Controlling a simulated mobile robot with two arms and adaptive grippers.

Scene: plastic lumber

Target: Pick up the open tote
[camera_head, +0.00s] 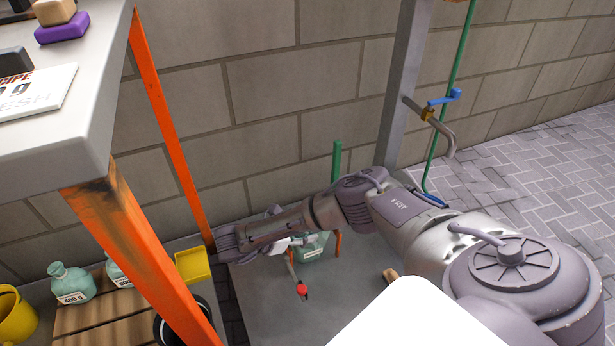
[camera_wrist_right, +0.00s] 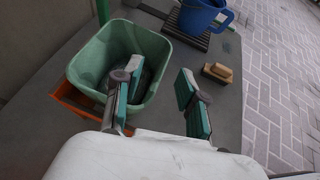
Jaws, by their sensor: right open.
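The open tote (camera_wrist_right: 104,52) is a pale green, open-topped bin in the right wrist view, standing on a grey surface. A small part of it shows below my arm in the head view (camera_head: 313,250); the rest is hidden. My right gripper (camera_wrist_right: 159,75) is open, fingers apart. In the wrist view its left finger overlaps the tote's inside and its right finger is outside the right wall. I cannot tell whether either touches the wall. Something dark appears inside the tote, partly covered by the left finger. My left gripper is not in view.
An orange object (camera_wrist_right: 80,103) lies against the tote's near side. A wooden brush (camera_wrist_right: 217,72) and a blue bucket (camera_wrist_right: 197,17) on a dark grate are to the right. An orange shelf post (camera_head: 140,260) and yellow box (camera_head: 193,266) stand left. A grey pole (camera_head: 402,90) rises behind.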

